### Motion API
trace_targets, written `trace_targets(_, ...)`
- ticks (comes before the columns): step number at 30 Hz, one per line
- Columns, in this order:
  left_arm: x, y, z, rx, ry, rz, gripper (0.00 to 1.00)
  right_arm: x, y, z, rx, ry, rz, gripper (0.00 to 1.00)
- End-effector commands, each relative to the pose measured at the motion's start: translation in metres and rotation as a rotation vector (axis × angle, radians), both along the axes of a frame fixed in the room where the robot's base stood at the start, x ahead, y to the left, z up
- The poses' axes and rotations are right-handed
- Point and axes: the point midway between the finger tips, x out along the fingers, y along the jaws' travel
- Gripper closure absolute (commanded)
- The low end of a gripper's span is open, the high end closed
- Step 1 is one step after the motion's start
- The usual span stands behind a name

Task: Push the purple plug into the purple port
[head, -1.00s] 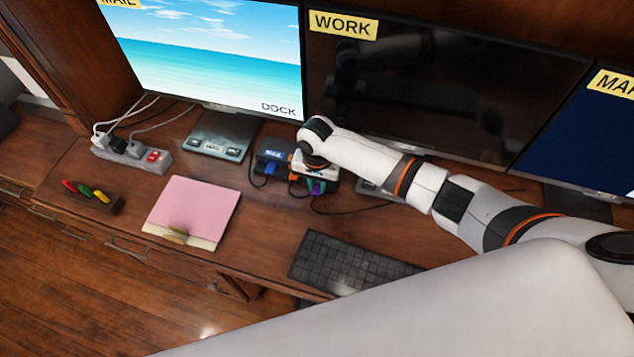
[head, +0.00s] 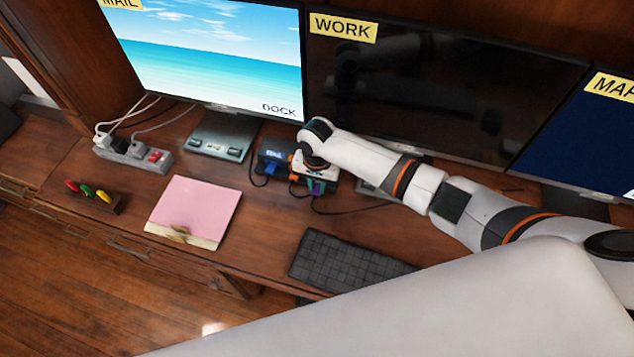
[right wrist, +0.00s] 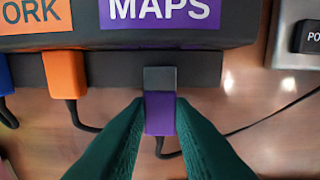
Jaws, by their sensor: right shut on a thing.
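The purple plug (right wrist: 160,114) is between the two green fingers of my right gripper (right wrist: 160,104), which is shut on it. Its grey metal tip (right wrist: 160,79) points at the dark dock (right wrist: 115,68) and shows in front of the dock's edge. The purple port's opening is hidden; I cannot tell whether the tip has entered it. A purple MAPS label (right wrist: 160,12) is on the dock, straight above the plug. In the head view the purple plug (head: 317,188) shows just below my right wrist. My left gripper is not in view.
An orange plug (right wrist: 65,74) sits against the dock to the left, with a blue plug (right wrist: 5,75) beyond it. A black keyboard (head: 345,262), a pink notepad (head: 198,210) and a power strip (head: 135,155) are on the desk. Monitors stand behind.

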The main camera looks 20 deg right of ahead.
Motion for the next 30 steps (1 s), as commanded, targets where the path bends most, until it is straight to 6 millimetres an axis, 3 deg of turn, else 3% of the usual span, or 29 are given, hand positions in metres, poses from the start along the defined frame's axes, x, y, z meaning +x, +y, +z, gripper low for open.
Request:
trace_targets(7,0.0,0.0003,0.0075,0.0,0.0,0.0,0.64,-0.0002,0.0002,0.0013,0.001,0.001,-0.001,1.0)
trace_targets(30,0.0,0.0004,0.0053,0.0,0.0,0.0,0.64,0.0075,-0.005,0.0,0.001,-0.001,-0.001,1.0)
